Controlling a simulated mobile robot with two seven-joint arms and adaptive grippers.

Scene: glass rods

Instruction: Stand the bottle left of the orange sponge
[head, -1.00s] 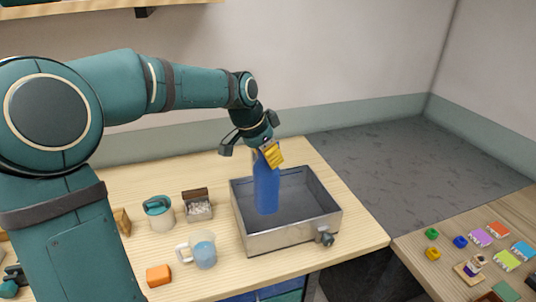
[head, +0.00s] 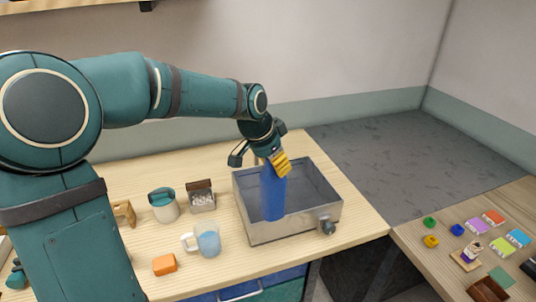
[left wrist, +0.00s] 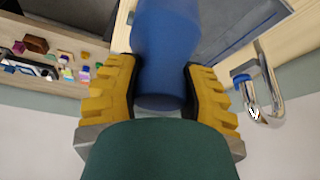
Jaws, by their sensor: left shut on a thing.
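The blue bottle (head: 272,197) is upright in the head view, in front of the metal basin's interior. Its base overlaps the basin's near rim, and I cannot tell whether it is inside or above. My left gripper (head: 279,162) is shut on the bottle's upper part. In the left wrist view the bottle (left wrist: 162,60) sits between the yellow fingers (left wrist: 162,95). The orange sponge (head: 165,263) lies on the wooden table near its front edge, left of the bottle. My right gripper is not in view.
The metal basin (head: 292,228) has a grey fitting on its front. A mug with blue contents (head: 207,241), a teal-lidded jar (head: 163,206) and a small box (head: 201,197) stand between my arm and the basin. Small coloured items lie on the right table (head: 441,265).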

